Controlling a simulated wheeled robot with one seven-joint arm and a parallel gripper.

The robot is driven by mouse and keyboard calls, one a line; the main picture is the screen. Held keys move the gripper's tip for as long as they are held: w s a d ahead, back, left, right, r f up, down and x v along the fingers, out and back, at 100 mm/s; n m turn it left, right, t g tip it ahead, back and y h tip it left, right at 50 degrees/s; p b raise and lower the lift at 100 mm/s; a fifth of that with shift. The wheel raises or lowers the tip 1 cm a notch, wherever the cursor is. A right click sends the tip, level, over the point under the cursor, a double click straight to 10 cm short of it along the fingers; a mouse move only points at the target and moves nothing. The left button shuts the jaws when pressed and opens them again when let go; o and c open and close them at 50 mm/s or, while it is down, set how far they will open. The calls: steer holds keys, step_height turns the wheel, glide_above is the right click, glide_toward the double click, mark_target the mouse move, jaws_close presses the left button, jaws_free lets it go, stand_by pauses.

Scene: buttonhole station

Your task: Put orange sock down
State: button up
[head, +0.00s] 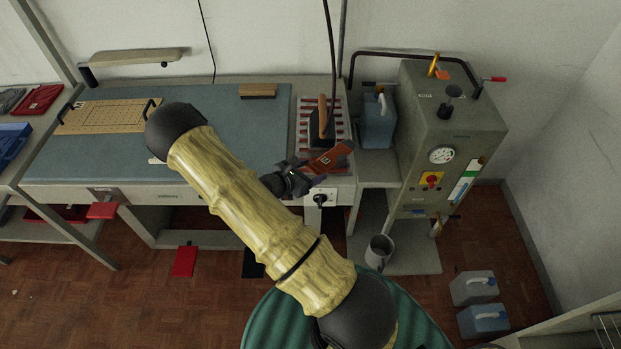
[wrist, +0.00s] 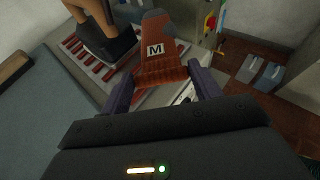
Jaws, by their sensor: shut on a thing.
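The orange sock (head: 332,158) has a dark toe and a white patch with an M. It is held in my gripper (head: 297,180), near the right end of the ironing table. In the wrist view the sock (wrist: 163,70) lies between the two fingers of my gripper (wrist: 162,92), which are shut on its near end. Its dark toe points away from me. I cannot tell whether the sock touches the surface below it.
An iron (head: 322,122) stands on a red-striped rest (head: 304,108) just beyond the sock. A grey boiler (head: 440,140) and a blue jug (head: 377,122) stand to the right. The blue-grey tabletop (head: 235,125) is mostly clear, with a wooden block (head: 258,91) at its back.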

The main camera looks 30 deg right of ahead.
steer(key=shift+f+p, duration=0.5)
steer(key=shift+f, duration=1.6)
steer(key=shift+f, duration=0.1)
steer(key=o, duration=0.9)
steer(key=shift+o, duration=0.2)
steer(key=b+v, duration=0.3)
steer(key=v, duration=0.9)
steer(key=shift+a, duration=0.1)
